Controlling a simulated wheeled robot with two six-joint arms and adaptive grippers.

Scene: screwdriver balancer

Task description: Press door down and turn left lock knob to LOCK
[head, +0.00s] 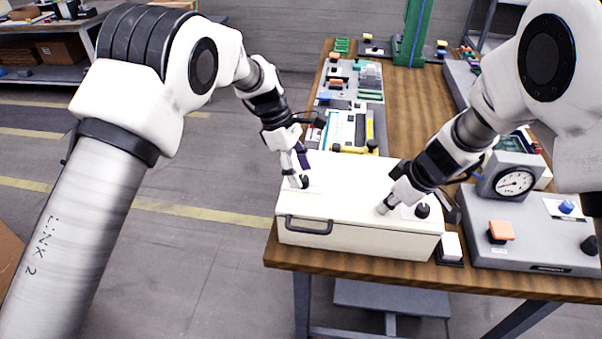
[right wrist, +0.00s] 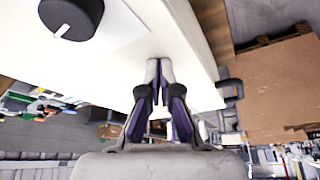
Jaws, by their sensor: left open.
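A cream box (head: 350,243) with a black front handle (head: 309,225) stands at the table's near edge. Its top door (head: 345,190) looks flat and down. The black left lock knob (head: 304,182) is on the door's left part, partly hidden by my left gripper (head: 296,176), which is open right at it. I cannot tell if the fingers touch the knob. My right gripper (head: 384,209) points down at the door, left of the right knob (head: 422,210). In the right wrist view, its fingertips (right wrist: 159,72) are together at the door surface, and the right knob (right wrist: 70,15) shows a white mark.
Behind the box lie several panels and a yellow-edged tray (head: 350,135).

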